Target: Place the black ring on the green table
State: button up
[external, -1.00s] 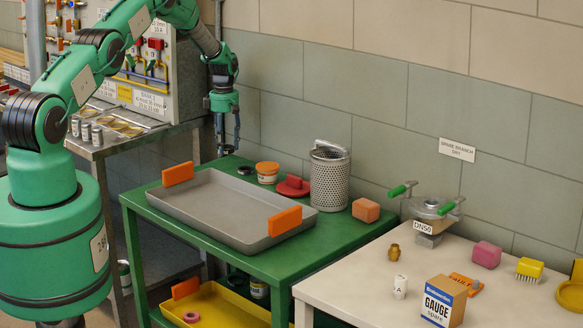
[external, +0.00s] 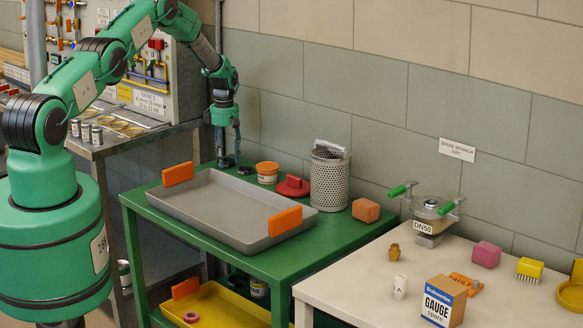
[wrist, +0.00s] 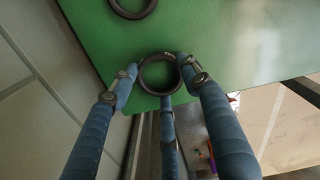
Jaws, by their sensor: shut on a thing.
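My gripper (external: 228,150) is at the back left corner of the green table (external: 328,233), with its fingers pointing down. In the wrist view my gripper (wrist: 160,76) has its blue fingers closed around a black ring (wrist: 143,80). This ring (external: 227,163) is at or just above the table surface near the edge; whether it touches I cannot tell. A second black ring (wrist: 132,17) lies flat on the table, apart from the held one. It also shows in the external view (external: 246,170), just right of my gripper.
The green table holds a grey tray (external: 222,217) with orange handles, an orange-and-white tub (external: 267,173), a red lidded piece (external: 292,187), a perforated metal basket (external: 329,182) and an orange block (external: 366,210). The wall stands close behind my gripper.

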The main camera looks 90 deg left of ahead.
jog(key=shift+f, duration=0.1)
jog(key=o, duration=0.9)
jog(key=shift+r+p, duration=0.45)
jog(key=shift+r, duration=5.65)
jog(key=shift+w+r, duration=0.1)
